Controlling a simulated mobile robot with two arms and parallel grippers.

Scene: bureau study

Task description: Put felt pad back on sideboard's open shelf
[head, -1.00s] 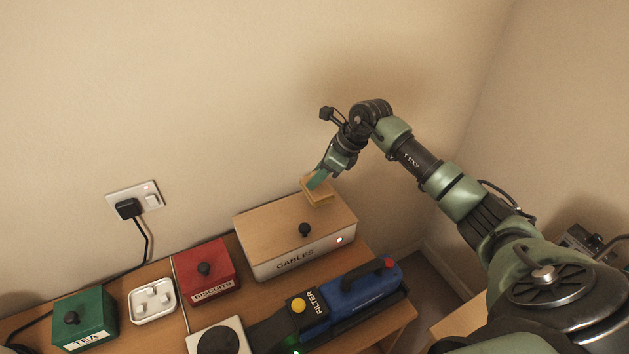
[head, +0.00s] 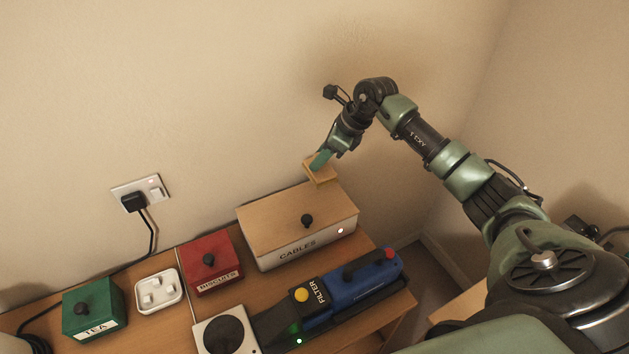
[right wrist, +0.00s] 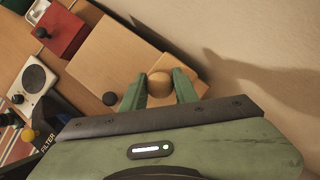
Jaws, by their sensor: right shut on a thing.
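The felt pad appears to be the small flat tan square (head: 322,174) with a round wooden knob, which shows in the right wrist view (right wrist: 160,84). My right gripper (head: 319,163) is shut on this knob, with one green finger on each side (right wrist: 158,88). The pad hangs roughly level near the back edge of the CABLES box (head: 297,216) and looks clear of its lid. The pad's underside is hidden. My left gripper is in neither view. The sideboard (head: 215,308) shows only its top; no open shelf can be made out.
On the top stand a red BISCUITS box (head: 212,262), a green TEA box (head: 94,310), a white tray (head: 158,290), a blue FILTER device (head: 350,294) and a white unit with a black disc (head: 224,336). The wall with a socket (head: 142,194) is close behind.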

